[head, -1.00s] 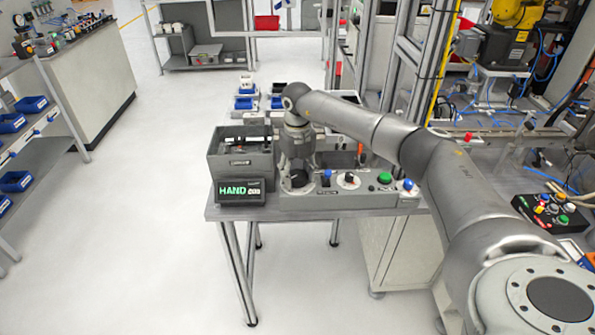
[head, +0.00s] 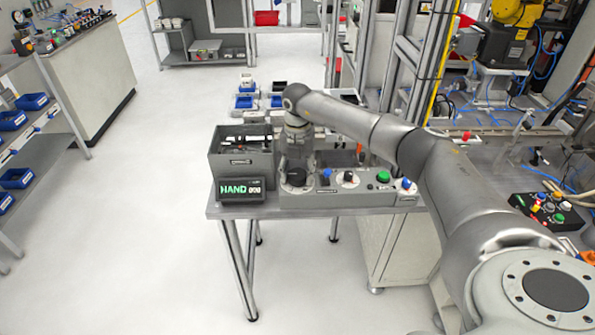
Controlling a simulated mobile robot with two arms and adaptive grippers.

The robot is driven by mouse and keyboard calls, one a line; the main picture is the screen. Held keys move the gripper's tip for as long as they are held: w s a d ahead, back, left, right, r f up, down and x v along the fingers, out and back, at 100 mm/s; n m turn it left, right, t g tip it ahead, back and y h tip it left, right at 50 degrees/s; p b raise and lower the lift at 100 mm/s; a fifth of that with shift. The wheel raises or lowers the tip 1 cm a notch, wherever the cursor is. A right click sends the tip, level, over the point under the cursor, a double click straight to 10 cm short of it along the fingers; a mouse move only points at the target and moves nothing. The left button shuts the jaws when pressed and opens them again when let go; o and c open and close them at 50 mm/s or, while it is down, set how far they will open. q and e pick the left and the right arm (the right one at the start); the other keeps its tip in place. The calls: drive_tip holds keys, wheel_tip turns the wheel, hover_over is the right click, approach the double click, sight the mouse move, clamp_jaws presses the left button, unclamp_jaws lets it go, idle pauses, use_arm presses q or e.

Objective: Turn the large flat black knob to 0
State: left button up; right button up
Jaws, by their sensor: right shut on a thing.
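The large flat black knob (head: 294,178) is at the left end of the grey control panel (head: 330,202) in the head view. My right gripper (head: 294,170) points down over it and is shut on it. The fingers partly cover the knob, so I cannot read its pointer. A dark display (head: 241,190) left of the knob shows green "HAND" and small white digits too blurred to read surely. My left gripper is not in view.
Right of the knob, the panel carries a blue-topped switch (head: 326,174), a smaller black knob (head: 347,178), a green button (head: 383,176) and a blue button (head: 406,183). A grey open box (head: 240,167) stands behind the display.

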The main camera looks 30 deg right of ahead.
sight(298, 173)
drive_tip(key=shift+r, duration=0.1)
idle(0.3)
drive_tip(key=o, duration=1)
drive_tip(key=shift+o, duration=0.2)
wheel_tip(298, 173, up, 12)
